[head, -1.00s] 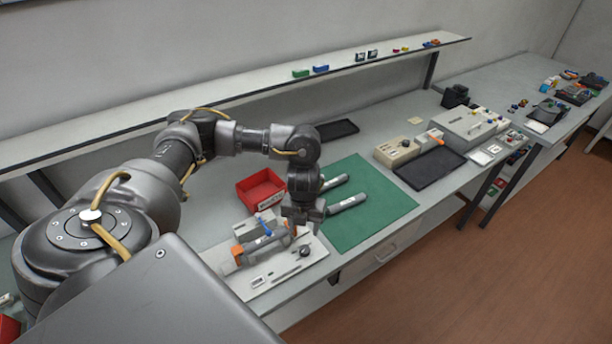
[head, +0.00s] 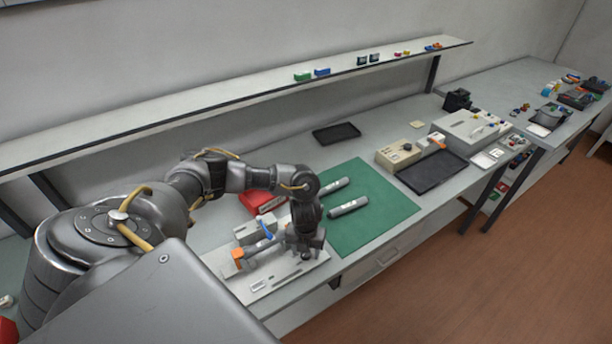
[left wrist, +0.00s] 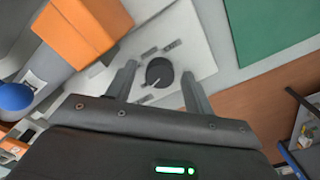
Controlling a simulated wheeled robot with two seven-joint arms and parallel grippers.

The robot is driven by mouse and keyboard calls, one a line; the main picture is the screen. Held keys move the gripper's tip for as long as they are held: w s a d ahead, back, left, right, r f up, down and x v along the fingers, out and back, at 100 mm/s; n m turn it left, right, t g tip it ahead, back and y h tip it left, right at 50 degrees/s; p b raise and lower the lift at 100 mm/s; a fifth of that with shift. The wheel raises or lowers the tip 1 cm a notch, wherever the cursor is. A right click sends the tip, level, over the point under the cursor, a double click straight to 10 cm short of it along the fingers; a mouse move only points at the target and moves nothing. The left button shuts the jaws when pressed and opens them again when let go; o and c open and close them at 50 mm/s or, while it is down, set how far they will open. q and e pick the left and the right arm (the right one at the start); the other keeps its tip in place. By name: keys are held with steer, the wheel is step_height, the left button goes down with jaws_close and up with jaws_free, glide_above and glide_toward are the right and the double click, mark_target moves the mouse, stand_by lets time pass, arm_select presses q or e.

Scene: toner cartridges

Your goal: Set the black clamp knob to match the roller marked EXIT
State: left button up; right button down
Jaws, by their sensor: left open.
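The black clamp knob (left wrist: 159,71) is round with a pale pointer line and sits on a light plate. In the left wrist view it lies between the two fingers of my open left gripper (left wrist: 158,76), with gaps at both sides; I cannot tell the height above it. In the head view my left gripper (head: 304,248) is over the right end of the fixture plate (head: 262,286) and hides most of the knob. Two grey rollers lie on the green mat, one behind (head: 335,186) and one in front (head: 348,207). I cannot read EXIT on either.
A red bin (head: 262,202) stands behind, partly hidden by my arm. A black tray (head: 430,171) lies right of the green mat (head: 385,212).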

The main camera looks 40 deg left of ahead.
arm_select(q)
steer(key=shift+c, duration=1)
steer(key=c, duration=0.8)
steer(key=shift+o, duration=0.2)
